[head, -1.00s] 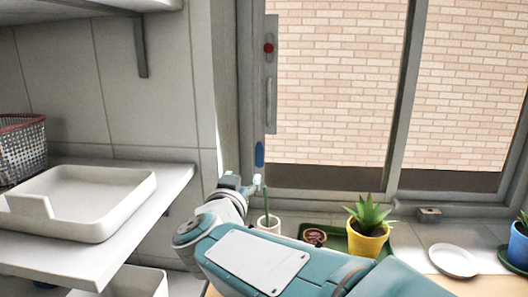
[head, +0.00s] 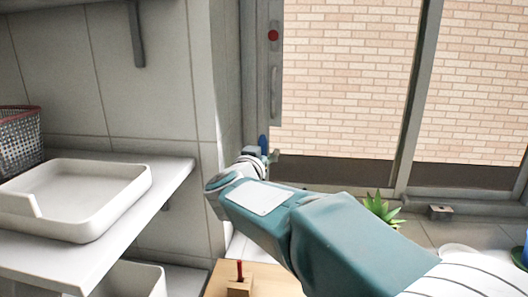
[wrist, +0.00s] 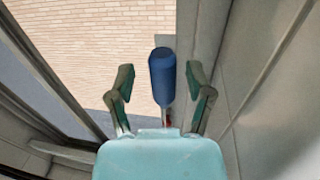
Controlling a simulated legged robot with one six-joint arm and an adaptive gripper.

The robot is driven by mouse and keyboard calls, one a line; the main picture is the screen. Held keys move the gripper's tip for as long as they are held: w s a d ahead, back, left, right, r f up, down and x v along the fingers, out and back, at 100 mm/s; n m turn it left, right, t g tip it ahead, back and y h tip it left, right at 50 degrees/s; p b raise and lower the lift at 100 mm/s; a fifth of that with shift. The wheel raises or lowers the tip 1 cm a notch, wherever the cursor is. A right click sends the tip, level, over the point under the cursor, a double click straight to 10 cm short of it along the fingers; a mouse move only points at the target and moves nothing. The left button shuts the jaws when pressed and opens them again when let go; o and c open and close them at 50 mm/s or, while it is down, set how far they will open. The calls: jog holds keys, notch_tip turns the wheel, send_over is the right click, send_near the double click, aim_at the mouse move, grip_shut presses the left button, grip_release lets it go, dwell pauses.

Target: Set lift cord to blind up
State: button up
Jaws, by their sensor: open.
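A blue cord handle (head: 262,143) hangs at the left side of the window frame, below a grey strip (head: 275,75) with a red knob (head: 272,35). The cord above the handle cannot be made out. In the wrist view the blue handle (wrist: 162,75) lies between the two dark green fingers of my gripper (wrist: 160,78). The fingers are open, with gaps to the handle on both sides. In the head view my gripper (head: 262,156) is at the handle's lower end, and my arm hides part of the sill.
A green plant (head: 381,210) stands on the sill behind my arm. A small block with a red peg (head: 240,287) is at the bottom. On the left, a white tray (head: 120,170) and a wire basket (head: 20,140) sit on a shelf. The window frame and tiled wall are close to my gripper.

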jog(key=shift+w, duration=0.3)
jog(key=shift+w+a, duration=0.1)
jog(key=shift+a, duration=0.05)
grip_shut()
jog(key=shift+f, duration=2.2)
jog(key=shift+c, duration=0.4)
grip_release()
jog(key=shift+o, duration=0.4)
jog(key=shift+r, duration=0.1)
